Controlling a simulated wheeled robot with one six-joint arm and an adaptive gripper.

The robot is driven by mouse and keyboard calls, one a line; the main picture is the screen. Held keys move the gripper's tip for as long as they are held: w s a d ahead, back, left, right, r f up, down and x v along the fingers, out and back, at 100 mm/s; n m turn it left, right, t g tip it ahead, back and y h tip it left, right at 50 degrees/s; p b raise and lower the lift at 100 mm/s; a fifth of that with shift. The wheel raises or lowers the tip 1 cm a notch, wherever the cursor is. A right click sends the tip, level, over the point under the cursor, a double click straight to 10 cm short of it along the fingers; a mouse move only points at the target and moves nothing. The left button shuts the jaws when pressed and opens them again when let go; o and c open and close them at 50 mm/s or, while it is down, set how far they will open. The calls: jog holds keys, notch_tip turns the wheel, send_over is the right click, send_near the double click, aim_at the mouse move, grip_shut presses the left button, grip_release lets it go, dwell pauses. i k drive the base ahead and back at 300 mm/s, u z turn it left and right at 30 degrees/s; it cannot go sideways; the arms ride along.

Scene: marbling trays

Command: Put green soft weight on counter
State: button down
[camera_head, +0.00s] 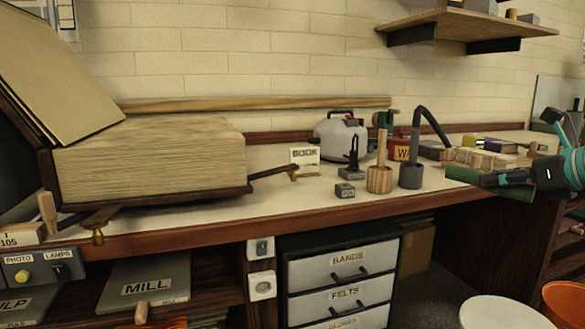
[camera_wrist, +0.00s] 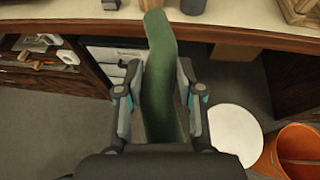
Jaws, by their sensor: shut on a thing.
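The green soft weight is a long, dark green, slightly bent strip. It shows at the right in the head view (camera_head: 462,175) and upright down the middle of the wrist view (camera_wrist: 162,45). My gripper (camera_head: 492,181) is shut on it, with a finger on each side in the wrist view (camera_wrist: 159,72). The weight's far end overlaps the front edge of the pale counter (camera_head: 255,205); I cannot tell whether it touches. The counter also crosses the top of the wrist view (camera_wrist: 85,12). My gripper hides part of the weight.
Wooden pot (camera_head: 379,180), dark grey pot (camera_head: 411,177) and small grey block (camera_head: 345,190) stand on the counter left of the weight. Several small blocks (camera_head: 480,159) lie behind it. A white round top (camera_head: 500,313) and orange bucket (camera_head: 566,303) stand below.

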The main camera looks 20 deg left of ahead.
aim_at(430, 176)
jog(key=i, duration=0.95)
